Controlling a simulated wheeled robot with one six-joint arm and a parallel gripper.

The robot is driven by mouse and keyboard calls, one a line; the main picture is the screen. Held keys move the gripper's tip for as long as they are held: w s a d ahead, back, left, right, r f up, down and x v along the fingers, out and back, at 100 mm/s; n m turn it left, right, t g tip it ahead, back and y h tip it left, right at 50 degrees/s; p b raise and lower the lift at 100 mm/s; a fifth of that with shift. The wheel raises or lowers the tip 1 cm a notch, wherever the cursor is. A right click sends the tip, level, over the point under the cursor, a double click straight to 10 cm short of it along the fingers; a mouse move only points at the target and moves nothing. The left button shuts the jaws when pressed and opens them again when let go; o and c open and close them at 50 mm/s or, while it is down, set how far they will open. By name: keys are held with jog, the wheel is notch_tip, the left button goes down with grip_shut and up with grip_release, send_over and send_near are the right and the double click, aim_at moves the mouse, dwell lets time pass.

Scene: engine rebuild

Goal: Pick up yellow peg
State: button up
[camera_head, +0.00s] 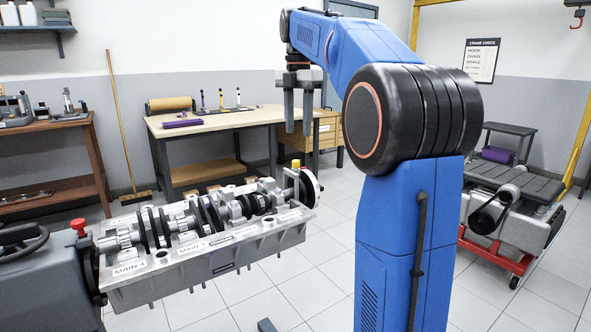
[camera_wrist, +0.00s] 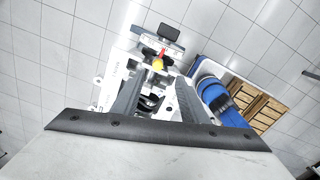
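A small yellow peg (camera_head: 296,163) stands at the right end of the grey engine block (camera_head: 225,248), near the round end disc. In the wrist view a yellow spot, likely the same peg (camera_wrist: 158,65), shows just past and between the fingertips, with a red part behind it. My gripper (camera_head: 298,132) points down with its two fingers apart and nothing between them. In the head view it appears above the peg, clear of it; the exact distance cannot be told. The wrist view also shows the fingers (camera_wrist: 159,86) spread.
The crankshaft (camera_head: 200,222) lies along the top of the block. A red knob (camera_head: 79,227) is at the block's left end. A workbench (camera_head: 245,118) with pen-like tools and a purple piece stands behind. An engine on a red stand (camera_head: 500,262) is at right. The floor between is clear.

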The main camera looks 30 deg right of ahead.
notch_tip(320, 180, down, 4)
jog(key=shift+w+a+f, duration=0.1)
jog(key=shift+f, duration=1.25)
jog(key=shift+w+a+f, duration=0.1)
jog(key=shift+f, duration=1.25)
grip_shut()
